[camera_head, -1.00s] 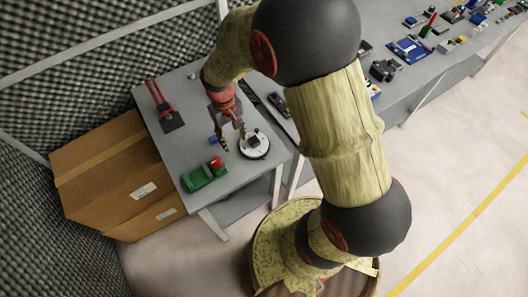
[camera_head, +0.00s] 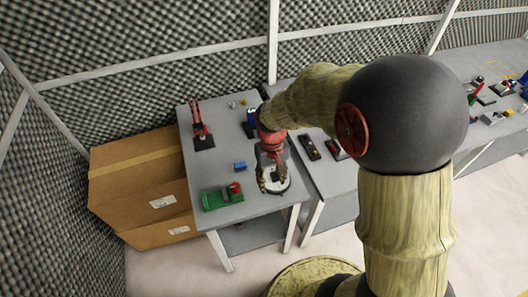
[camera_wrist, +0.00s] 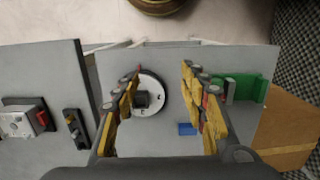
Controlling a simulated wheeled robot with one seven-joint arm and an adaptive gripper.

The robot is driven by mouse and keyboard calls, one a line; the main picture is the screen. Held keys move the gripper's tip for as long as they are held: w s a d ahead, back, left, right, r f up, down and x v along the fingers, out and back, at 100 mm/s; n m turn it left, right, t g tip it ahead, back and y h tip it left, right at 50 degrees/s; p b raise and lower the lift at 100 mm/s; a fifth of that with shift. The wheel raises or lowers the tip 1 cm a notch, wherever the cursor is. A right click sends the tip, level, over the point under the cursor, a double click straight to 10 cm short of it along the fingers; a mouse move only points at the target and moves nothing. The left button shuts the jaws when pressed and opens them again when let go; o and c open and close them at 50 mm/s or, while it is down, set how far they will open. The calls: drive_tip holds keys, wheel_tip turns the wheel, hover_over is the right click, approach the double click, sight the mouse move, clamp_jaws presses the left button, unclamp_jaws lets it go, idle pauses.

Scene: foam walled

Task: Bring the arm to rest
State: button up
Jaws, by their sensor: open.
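My gripper (camera_head: 272,172) hangs from my arm above the small grey table (camera_head: 215,155), over or very near a white round disc (camera_head: 280,187). In the wrist view, the yellow-padded fingers of my gripper (camera_wrist: 161,72) are spread wide with nothing between them. The disc (camera_wrist: 150,107), with a dark block on it, lies below, nearer the left finger. In the head view my gripper partly hides the disc.
A blue block (camera_head: 239,166) and a green block with a red cylinder (camera_head: 215,201) are on the table. A red upright item on a dark base (camera_head: 205,143) stands behind. A cardboard box (camera_head: 125,193) is left; foam walls (camera_head: 150,95) enclose the back.

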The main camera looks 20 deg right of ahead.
drive_tip(key=s+r+t, duration=0.3)
drive_tip(key=s+r, duration=0.4)
drive_tip(key=r, duration=0.4)
drive_tip(key=s+r+t, duration=0.3)
drive_tip(key=s+r, duration=0.3)
drive_tip(key=r, duration=0.6)
drive_tip(key=shift+s+d+t, duration=0.25)
drive_tip(key=shift+s+t, duration=0.05)
drive_tip(key=shift+s, duration=0.1)
